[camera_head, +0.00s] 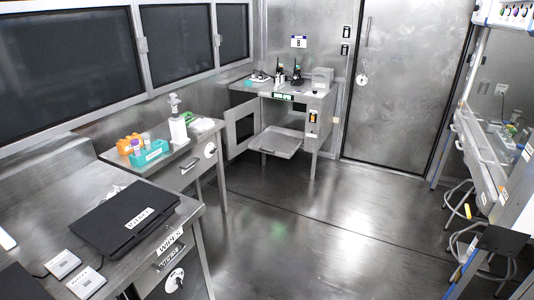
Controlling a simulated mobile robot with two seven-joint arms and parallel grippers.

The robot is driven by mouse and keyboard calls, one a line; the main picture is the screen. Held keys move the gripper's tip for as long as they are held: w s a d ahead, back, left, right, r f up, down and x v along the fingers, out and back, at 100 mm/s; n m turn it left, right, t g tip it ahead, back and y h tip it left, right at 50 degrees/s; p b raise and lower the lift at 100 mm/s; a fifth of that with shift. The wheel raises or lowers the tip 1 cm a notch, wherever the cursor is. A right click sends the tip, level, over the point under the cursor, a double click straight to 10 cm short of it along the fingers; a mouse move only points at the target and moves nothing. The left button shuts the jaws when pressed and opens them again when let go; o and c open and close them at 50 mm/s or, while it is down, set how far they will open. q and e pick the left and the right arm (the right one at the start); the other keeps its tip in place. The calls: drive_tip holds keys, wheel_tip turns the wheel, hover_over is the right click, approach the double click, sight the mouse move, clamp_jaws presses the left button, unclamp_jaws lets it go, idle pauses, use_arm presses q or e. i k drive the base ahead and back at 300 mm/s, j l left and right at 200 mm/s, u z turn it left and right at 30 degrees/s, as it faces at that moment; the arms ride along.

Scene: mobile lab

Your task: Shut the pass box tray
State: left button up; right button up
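The pass box (316,124) is a metal cabinet at the back, by the left wall. Its door (241,128) stands open to the left. Its tray (277,144) is pulled out of the front and sticks out level over the floor. The tray looks empty. Neither of my grippers shows in the head view, and nothing is touching the tray.
A bench (135,257) with a black laptop-like case (122,222) stands at the near left. Behind it, another bench (185,160) holds racks and a bottle. Stools (465,207) stand at the right. The middle floor (300,220) is clear up to the pass box.

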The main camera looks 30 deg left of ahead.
sight(283, 142)
drive_tip(key=i+j+u, duration=0.35)
drive_tip(key=i, duration=0.5)
drive_tip(key=i+u, duration=0.35)
drive_tip(key=i, duration=1.95)
